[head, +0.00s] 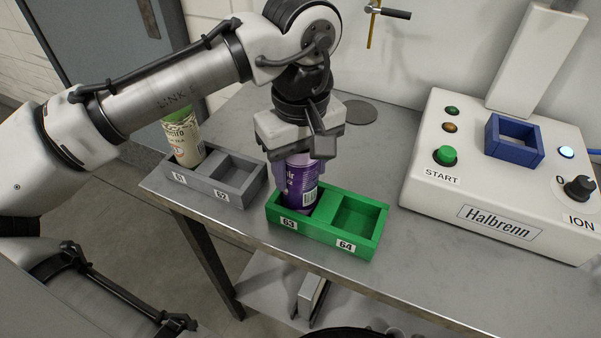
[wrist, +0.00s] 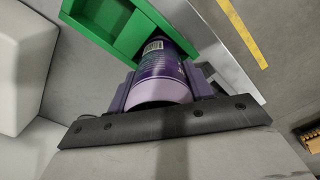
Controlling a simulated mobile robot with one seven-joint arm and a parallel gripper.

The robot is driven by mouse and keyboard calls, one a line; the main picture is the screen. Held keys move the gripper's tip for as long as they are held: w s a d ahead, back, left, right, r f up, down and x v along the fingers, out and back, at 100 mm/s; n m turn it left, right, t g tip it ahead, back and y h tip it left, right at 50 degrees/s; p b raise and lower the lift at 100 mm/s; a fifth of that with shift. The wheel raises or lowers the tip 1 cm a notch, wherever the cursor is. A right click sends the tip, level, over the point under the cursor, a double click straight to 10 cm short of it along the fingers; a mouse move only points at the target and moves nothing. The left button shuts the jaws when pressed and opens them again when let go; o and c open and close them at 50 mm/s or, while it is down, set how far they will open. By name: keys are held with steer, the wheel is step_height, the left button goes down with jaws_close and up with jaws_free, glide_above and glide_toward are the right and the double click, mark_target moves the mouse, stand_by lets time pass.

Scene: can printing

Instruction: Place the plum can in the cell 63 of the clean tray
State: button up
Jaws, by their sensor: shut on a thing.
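The plum can (head: 300,187) is a purple can with a barcode label, upright in the left cell of the green tray, the cell labelled 63. My gripper (head: 300,160) is above it, shut on its upper part. The green tray (head: 325,232) lies on the table with cells 63 and 64; cell 64 (head: 356,214) is empty. In the wrist view, the can (wrist: 162,75) sits between my gripper's fingers (wrist: 165,90), with its far end at the green tray (wrist: 118,28). Whether the can's base touches the cell floor is hidden.
A grey tray (head: 228,193) stands left of the green one, with a green and cream can (head: 184,140) in cell 61 and cell 62 empty. The white Halbrenn machine (head: 480,190) with a blue square holder (head: 514,140) stands at the right. Bare table lies between.

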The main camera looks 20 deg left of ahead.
steer(key=shift+f, duration=0.15)
steer(key=o, duration=1)
step_height(320, 180, up, 12)
steer(key=shift+r, duration=0.25)
